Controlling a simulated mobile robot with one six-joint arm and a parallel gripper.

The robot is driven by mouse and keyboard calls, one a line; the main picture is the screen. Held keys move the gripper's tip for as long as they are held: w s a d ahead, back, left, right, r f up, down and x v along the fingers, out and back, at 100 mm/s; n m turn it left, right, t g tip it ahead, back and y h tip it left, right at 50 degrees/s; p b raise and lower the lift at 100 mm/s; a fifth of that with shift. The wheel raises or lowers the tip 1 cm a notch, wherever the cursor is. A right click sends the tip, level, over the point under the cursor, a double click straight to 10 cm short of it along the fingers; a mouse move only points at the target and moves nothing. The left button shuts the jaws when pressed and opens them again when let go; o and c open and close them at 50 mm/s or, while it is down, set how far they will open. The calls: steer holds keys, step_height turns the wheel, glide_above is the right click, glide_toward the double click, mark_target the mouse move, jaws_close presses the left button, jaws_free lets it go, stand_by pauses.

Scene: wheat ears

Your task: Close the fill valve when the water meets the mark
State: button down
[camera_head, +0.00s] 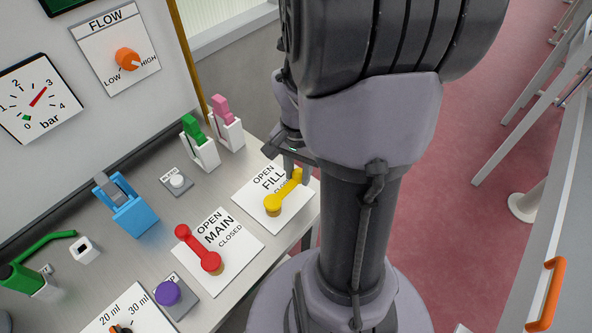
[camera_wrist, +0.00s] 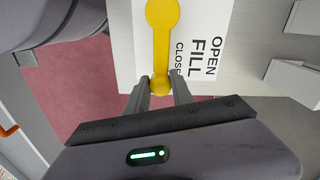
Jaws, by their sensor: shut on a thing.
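The yellow fill valve lever (camera_head: 286,193) sits on a white card (camera_head: 246,203) marked OPEN, FILL and CLOSED. In the head view it points up and right from its round pivot, beside the word CLOSED, partly covering it. In the wrist view the lever (camera_wrist: 161,50) runs straight down towards me, with its knob between my fingertips. My gripper (camera_wrist: 160,88) is shut on that knob; in the head view my gripper (camera_head: 296,172) is partly behind my arm. Neither water nor a level mark is visible in these views.
A red main lever (camera_head: 197,247) points towards OPEN on its own card. Green (camera_head: 194,129) and pink (camera_head: 222,108) switches stand behind. A blue clamp-like part (camera_head: 127,211), purple button (camera_head: 167,293), pressure gauge (camera_head: 37,98) and orange flow knob (camera_head: 127,59) are to the left.

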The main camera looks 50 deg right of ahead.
stand_by(0.3)
steer(key=c, duration=1.1)
jaws_free()
steer(key=shift+s, duration=0.1)
step_height(320, 180, up, 17)
steer(key=p, duration=0.7)
steer(key=shift+r, duration=0.2)
steer(key=s+a+r+n+t+y+b, duration=0.1)
steer(key=a+n+t+b, duration=0.4)
steer(key=a, duration=1.8)
steer(key=s+n+y, duration=0.1)
steer(key=n, duration=0.4)
steer(key=shift+s+a+t, duration=0.15)
steer(key=shift+a+t, duration=0.15)
steer(key=shift+t, duration=0.1)
